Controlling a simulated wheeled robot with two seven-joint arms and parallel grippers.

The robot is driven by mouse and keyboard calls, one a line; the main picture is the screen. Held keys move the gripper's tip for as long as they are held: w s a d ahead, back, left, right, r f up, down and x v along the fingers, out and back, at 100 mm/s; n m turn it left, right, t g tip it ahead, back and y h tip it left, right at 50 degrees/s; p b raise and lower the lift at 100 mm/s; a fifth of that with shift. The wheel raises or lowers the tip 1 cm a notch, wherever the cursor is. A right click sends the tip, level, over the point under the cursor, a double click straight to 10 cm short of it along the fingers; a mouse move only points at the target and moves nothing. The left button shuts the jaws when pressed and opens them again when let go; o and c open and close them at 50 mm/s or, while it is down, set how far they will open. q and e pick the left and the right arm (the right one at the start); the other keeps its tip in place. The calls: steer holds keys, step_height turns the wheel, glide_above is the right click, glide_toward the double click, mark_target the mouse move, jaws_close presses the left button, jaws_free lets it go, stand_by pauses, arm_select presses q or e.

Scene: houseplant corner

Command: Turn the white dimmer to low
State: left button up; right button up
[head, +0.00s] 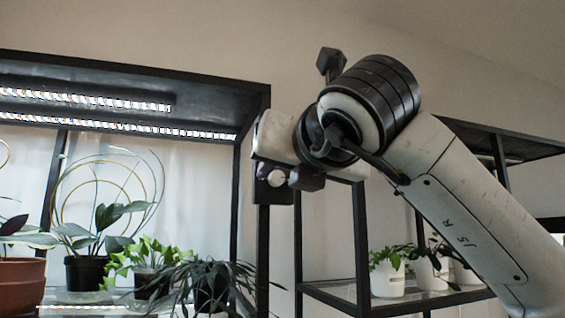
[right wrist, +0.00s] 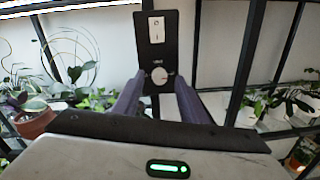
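The white dimmer is a round knob (right wrist: 160,76) low on a black panel (right wrist: 152,55), under a small label. In the right wrist view the two dark fingers of my right gripper (right wrist: 160,84) stand on either side of the knob, with a gap on both sides, so it is open. In the head view the knob (head: 277,178) shows beside a dark part of my right gripper (head: 300,178), whose body hides the upper panel. The knob's setting is too small to read. My left gripper is not in view.
A white rocker switch (right wrist: 157,30) sits above the knob. A black shelf with lit strips (head: 120,122) and several potted plants is at left. Another black shelf (head: 345,292) with white pots (head: 387,278) is at right. Black posts stand close to the panel.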

steer(key=shift+w+a, duration=0.1)
steer(key=shift+w, duration=0.3)
jaws_close()
